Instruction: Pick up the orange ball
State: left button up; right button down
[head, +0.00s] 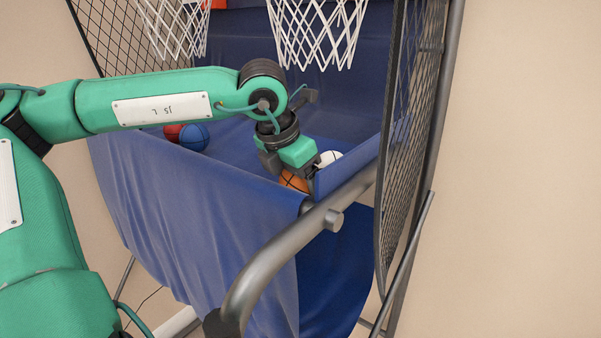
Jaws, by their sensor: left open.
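The orange ball (293,181) lies in the blue fabric bed of the basketball arcade machine, near its front right corner. Only part of it shows, below my left gripper and behind the front edge of the cloth. My left gripper (302,172) points down over the ball, with its jaws open. Its fingertips are partly hidden, and I cannot tell whether they touch the ball. A white ball (329,158) sits right beside the gripper, on its right. My right gripper is not in view.
A blue ball (194,137) and a red ball (172,132) lie farther left in the bed. A grey metal tube frame (290,240) and side netting (405,130) bound the right side. Two white hoop nets (318,35) hang above. Blue cloth (200,210) drapes down the front.

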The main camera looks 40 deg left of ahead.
pick_arm(q)
jog(key=shift+w+f, duration=0.15)
jog(key=shift+f, duration=0.2)
jog(key=c, duration=0.6)
jog(key=shift+o, duration=0.2)
jog(key=shift+r, duration=0.1)
